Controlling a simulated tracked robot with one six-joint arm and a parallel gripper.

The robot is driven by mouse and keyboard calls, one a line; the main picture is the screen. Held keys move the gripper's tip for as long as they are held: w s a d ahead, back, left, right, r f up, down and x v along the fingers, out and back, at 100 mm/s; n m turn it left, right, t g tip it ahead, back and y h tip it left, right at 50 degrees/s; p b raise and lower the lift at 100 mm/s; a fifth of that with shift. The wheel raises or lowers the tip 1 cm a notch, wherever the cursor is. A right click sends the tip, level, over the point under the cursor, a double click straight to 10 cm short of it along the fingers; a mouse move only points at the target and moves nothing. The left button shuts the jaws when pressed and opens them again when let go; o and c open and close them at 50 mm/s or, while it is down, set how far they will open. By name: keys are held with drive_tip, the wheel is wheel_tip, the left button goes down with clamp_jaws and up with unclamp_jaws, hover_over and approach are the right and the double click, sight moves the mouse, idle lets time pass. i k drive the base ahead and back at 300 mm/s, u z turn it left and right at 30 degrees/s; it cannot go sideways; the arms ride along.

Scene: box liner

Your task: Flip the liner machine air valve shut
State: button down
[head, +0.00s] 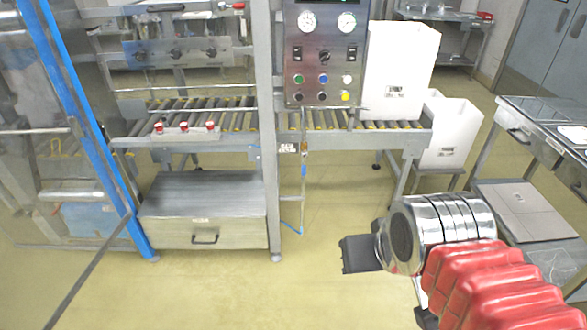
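The liner machine stands ahead, with a grey control panel (325,55) on its upright post. A small brass-coloured fitting (304,148) with a thin line and blue tubing hangs below the panel. A red-ended lever (238,6) shows at the top of the frame. I cannot tell for certain which of these is the air valve, or its position. My gripper (358,254) is a dark block at the end of my arm, low and right of the machine, over the floor. It touches nothing; its fingers are seen too edge-on to tell open from shut.
A roller conveyor (215,140) with red knobs (185,126) runs across the machine. White boxes (400,65) stand at the right. A steel drawer unit (203,205) sits below left. A worktable (540,125) stands far right. The floor in front is clear.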

sight(303, 155)
drive_tip(key=u, duration=0.5)
drive_tip(key=i, duration=1.15)
drive_tip(key=u, duration=0.55)
